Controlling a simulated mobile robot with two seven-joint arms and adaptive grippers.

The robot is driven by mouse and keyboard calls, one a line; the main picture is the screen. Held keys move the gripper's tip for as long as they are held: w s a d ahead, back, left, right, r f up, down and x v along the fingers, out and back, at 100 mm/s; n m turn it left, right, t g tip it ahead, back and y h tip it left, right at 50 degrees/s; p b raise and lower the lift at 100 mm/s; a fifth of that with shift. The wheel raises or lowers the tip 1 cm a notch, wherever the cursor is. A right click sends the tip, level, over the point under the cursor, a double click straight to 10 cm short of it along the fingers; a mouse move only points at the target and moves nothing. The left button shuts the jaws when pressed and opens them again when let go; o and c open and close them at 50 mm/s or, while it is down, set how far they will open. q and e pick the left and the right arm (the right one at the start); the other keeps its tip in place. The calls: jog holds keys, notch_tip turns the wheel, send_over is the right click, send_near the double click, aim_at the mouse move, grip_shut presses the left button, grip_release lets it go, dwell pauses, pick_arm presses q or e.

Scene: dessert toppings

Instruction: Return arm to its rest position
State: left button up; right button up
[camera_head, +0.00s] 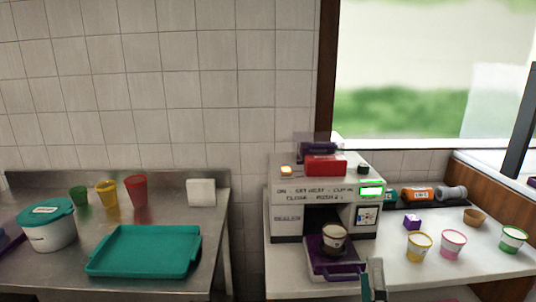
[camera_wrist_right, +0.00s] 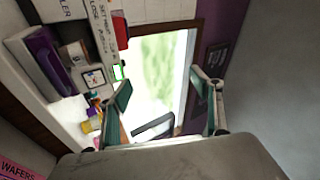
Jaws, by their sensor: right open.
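My right gripper (camera_head: 375,279) shows partly at the bottom edge of the head view, in front of the white machine's right side. In the right wrist view my right gripper (camera_wrist_right: 158,88) has its two green-padded fingers wide apart with nothing between them. The wrist is tilted, so the machine and window look turned. My left gripper is not in the head view.
The white machine (camera_head: 286,232) has a cup (camera_head: 334,240) on its pulled-out purple tray (camera_head: 322,262). Several small cups, including a yellow one (camera_head: 419,246), stand on the right counter. A teal tray (camera_head: 145,250) and white tub (camera_head: 48,230) are on the steel table.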

jog(key=s+a+f+n+g+y, duration=0.1)
jog(key=a+f+n+g+y, duration=0.15)
jog(key=f+n, duration=0.4)
jog(key=s+a+f+n+g+y, duration=0.1)
jog(key=f+n+g+y, duration=0.15)
jog(key=f+n, duration=0.4)
jog(key=a+f+n+g+y, duration=0.2)
jog(key=f+n+y, duration=0.2)
jog(key=f, duration=0.5)
jog(key=s+d+f+n+g+h, duration=0.1)
jog(key=s+d+f+n+g, duration=0.1)
jog(key=f, duration=0.7)
jog(key=s+d+f+n+g+h, duration=0.2)
jog(key=s+d+f+n+g, duration=0.1)
jog(key=f, duration=0.6)
jog(key=s+d+g, duration=0.1)
jog(key=s+d, duration=0.1)
jog(key=s, duration=0.1)
jog(key=shift+s+f+n, duration=0.3)
jog(key=shift+f, duration=0.05)
jog(key=shift+a, duration=0.1)
